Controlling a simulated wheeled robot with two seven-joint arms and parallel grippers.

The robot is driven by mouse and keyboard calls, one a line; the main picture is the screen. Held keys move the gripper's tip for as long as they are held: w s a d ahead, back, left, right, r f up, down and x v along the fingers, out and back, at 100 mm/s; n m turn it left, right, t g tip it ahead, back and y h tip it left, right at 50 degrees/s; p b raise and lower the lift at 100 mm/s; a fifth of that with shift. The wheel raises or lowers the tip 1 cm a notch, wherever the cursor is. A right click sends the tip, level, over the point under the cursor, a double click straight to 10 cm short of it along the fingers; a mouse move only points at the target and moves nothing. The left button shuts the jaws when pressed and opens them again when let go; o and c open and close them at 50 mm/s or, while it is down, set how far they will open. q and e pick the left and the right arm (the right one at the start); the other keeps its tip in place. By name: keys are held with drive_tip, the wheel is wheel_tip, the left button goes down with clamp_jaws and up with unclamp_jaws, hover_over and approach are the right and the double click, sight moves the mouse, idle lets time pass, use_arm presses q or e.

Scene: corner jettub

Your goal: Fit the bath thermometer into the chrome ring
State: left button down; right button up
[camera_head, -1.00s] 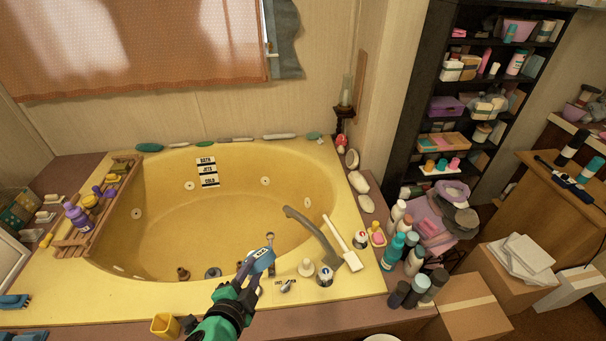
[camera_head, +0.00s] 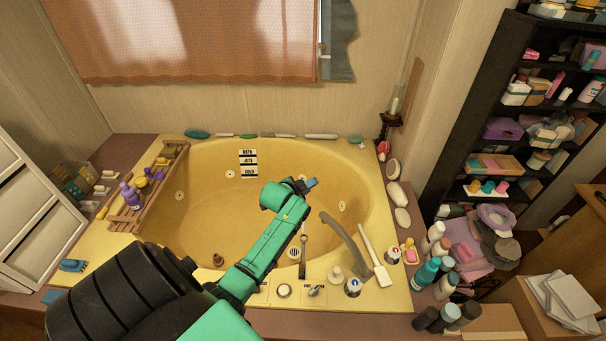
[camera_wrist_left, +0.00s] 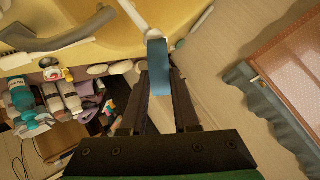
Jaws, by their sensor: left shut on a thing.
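The blue bath thermometer (camera_head: 312,183) is in my left gripper (camera_head: 301,188), over the tub basin in the head view. Only a small part of it shows past the green wrist there. In the left wrist view the thermometer (camera_wrist_left: 160,66) is a blue strip clamped between the two dark fingertips of my left gripper (camera_wrist_left: 161,92). A slim metal piece with a round top, seemingly the chrome ring (camera_head: 303,228), stands at the tub's front inner edge. It is below the gripper in the head view, apart from the thermometer. My right gripper is in neither view.
The yellow tub (camera_head: 205,215) has a grey curved spout (camera_head: 345,240) and a white long-handled brush (camera_head: 375,255) right of the ring. Several bottles (camera_head: 432,270) stand at the right corner. A wooden rack (camera_head: 150,190) crosses the left rim.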

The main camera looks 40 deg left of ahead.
use_arm(q)
drive_tip(key=shift+s+r, duration=0.1)
drive_tip(key=shift+r+p, duration=0.15)
drive_tip(key=shift+p, duration=0.2)
wheel_tip(320, 180, down, 30)
drive_tip(key=b, duration=2.3)
